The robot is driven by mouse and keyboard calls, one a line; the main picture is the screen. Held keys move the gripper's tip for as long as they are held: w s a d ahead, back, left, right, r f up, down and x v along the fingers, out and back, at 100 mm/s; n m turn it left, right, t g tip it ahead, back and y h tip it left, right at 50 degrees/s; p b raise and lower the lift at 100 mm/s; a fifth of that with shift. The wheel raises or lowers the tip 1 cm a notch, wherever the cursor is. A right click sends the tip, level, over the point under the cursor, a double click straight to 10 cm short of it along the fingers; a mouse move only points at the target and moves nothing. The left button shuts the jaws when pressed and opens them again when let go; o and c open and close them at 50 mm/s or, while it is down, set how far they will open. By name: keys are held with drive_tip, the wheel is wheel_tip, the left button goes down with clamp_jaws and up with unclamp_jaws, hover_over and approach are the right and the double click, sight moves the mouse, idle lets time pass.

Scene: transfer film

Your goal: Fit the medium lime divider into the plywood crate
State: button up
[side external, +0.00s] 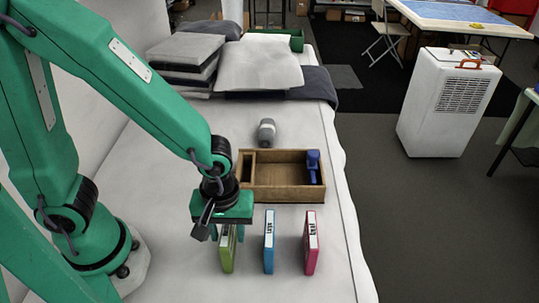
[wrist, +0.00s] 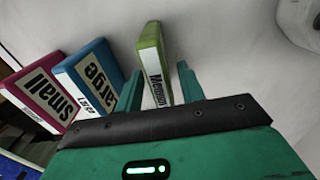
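The medium lime divider (side external: 227,250) stands upright on the white surface, below my gripper (side external: 223,228), with its top partly hidden in the side view. In the wrist view the lime divider (wrist: 153,62), labelled "Medium", lies between the two green fingers of my gripper (wrist: 160,88). Gaps show beside it, so my gripper is open around its near end. The plywood crate (side external: 290,195) sits just behind the dividers, with an inner wall (side external: 251,170) near its left end. My gripper partly covers the crate's left front corner.
A blue divider (side external: 269,242) labelled "Large" and a pink divider (side external: 311,242) labelled "small" stand to the right of the lime one. A blue object (side external: 313,165) is in the crate's right end. A grey cylinder (side external: 266,132) lies behind the crate. Cushions (side external: 258,65) are piled farther back.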

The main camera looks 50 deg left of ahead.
clamp_jaws()
drive_tip(key=shift+r, duration=0.2)
drive_tip(key=shift+r, duration=0.75)
wheel_tip(320, 180, up, 2)
drive_tip(key=shift+s+d+r, duration=0.15)
drive_tip(key=shift+r, duration=0.1)
drive_tip(key=s+d+r, duration=0.4)
drive_tip(key=s+r, duration=0.2)
drive_tip(key=s, duration=0.4)
drive_tip(key=shift+s+d+r, duration=0.15)
drive_tip(key=shift+d+r, duration=0.15)
